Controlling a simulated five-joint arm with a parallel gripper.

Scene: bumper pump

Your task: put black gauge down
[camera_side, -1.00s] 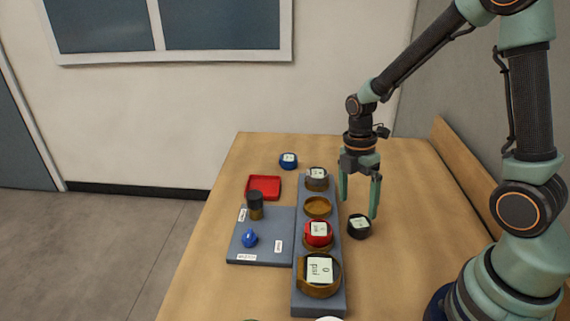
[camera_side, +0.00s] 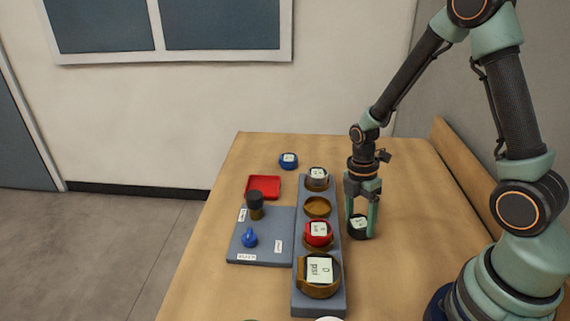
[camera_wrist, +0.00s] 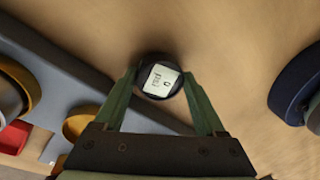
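The black gauge (camera_side: 359,227) stands on the bare wood just right of the grey rack. Its pale display faces up, and it also shows in the wrist view (camera_wrist: 160,78). My gripper (camera_side: 360,230) is lowered over it, pointing down, with one finger on each side. In the wrist view my gripper (camera_wrist: 159,76) has its fingertips close against both sides of the gauge. I cannot tell whether they press on it or leave a thin gap. The gauge's underside is hidden.
The grey rack (camera_side: 304,240) carries a grey gauge (camera_side: 317,174), an empty brown ring (camera_side: 317,206), a red gauge (camera_side: 318,230) and a large brown gauge (camera_side: 319,271). A blue gauge (camera_side: 288,160) and red tray (camera_side: 263,187) lie beyond. Wood right of my gripper is clear.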

